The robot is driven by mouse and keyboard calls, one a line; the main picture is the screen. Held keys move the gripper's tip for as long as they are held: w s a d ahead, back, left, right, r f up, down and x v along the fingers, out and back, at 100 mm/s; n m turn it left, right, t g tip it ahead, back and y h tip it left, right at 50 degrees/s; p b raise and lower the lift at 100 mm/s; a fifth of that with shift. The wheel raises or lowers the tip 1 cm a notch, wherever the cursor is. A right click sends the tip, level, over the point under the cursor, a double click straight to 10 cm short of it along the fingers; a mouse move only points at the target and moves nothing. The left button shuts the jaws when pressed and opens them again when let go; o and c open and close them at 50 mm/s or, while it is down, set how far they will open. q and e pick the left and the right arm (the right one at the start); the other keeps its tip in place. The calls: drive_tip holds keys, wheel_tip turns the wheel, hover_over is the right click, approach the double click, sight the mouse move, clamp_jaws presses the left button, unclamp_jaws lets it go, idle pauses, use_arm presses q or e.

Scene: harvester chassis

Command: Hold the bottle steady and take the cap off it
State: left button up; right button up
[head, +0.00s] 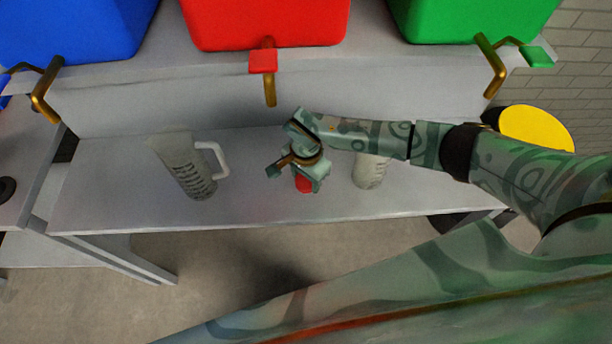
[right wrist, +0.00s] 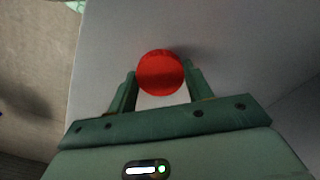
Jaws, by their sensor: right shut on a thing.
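A red round thing (right wrist: 160,72) sits between the two fingers of my right gripper (right wrist: 158,82) in the right wrist view. In the head view it shows as a small red patch (head: 303,184) just below my right gripper (head: 305,179), which is shut on it. I cannot tell whether it is a cap alone or the top of a bottle, since the gripper hides most of it. A pale container with dark marks (head: 371,172) stands to the right, its top hidden behind my right arm. My left gripper is out of view.
A pale jug with a handle (head: 190,170) stands on the grey shelf (head: 250,205) to the left. Blue (head: 75,25), red (head: 265,20) and green (head: 470,20) bins stand above at the back. The shelf's front edge drops to the floor.

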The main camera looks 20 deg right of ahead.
sight(306, 181)
drive_tip(key=o, duration=1.1)
wheel_tip(306, 181, up, 12)
drive_tip(key=p, duration=0.2)
drive_tip(key=shift+r+p, duration=0.1)
drive_tip(key=shift+p, duration=0.3)
